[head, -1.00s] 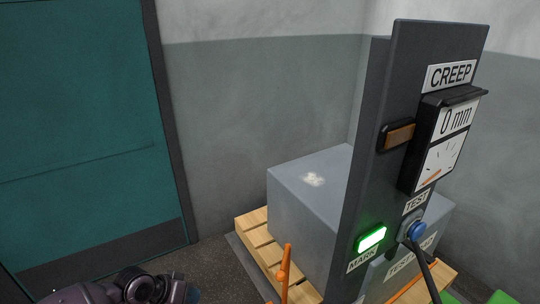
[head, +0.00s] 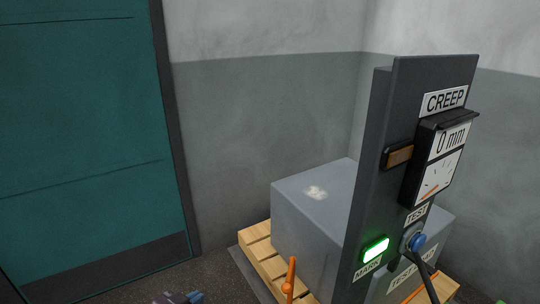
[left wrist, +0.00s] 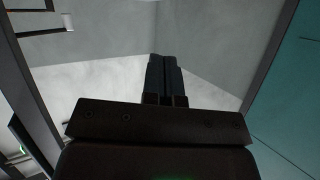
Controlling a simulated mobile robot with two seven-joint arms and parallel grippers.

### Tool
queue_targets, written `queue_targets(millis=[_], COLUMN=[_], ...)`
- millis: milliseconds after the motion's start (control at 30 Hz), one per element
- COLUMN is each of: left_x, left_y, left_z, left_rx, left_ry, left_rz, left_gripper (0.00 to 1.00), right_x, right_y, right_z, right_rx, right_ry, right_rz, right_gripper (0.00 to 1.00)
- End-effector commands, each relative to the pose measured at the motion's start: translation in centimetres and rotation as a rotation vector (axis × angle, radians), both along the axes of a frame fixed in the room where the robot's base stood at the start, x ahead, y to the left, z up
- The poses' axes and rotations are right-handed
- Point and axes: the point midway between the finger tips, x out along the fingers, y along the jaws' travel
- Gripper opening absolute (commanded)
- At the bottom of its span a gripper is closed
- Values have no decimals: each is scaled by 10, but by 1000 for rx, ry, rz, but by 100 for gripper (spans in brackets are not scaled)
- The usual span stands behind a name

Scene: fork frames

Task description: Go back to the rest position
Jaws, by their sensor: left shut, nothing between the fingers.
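My left gripper (head: 180,298) shows only as a small dark piece at the bottom edge of the head view, left of the pallet. In the left wrist view my left gripper (left wrist: 167,62) has its two dark fingers together with nothing between them, in front of grey and white walls. It touches nothing that I can see. My right gripper is in neither view.
A teal door (head: 80,150) is at the left.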

Motion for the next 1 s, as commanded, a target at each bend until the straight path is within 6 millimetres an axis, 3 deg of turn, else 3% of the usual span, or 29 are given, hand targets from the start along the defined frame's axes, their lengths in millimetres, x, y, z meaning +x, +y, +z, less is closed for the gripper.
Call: queue_targets(millis=[167,367,700,833,1000], left_x=[-46,-102,-214,-242,-255], left_y=[19,51,93,96,98], left_z=[5,-2,-37,-49,-54], left_rx=[14,42,39,37,42], left_ry=[-59,-51,123,178,201], left_rz=[110,250,467,495,502], left_gripper=[0,0,0,0,0], right_x=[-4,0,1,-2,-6], right_y=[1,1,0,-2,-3], right_z=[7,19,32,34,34], right_rx=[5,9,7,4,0], right_ry=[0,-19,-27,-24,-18], right_rz=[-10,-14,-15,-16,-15], right_gripper=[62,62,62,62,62])
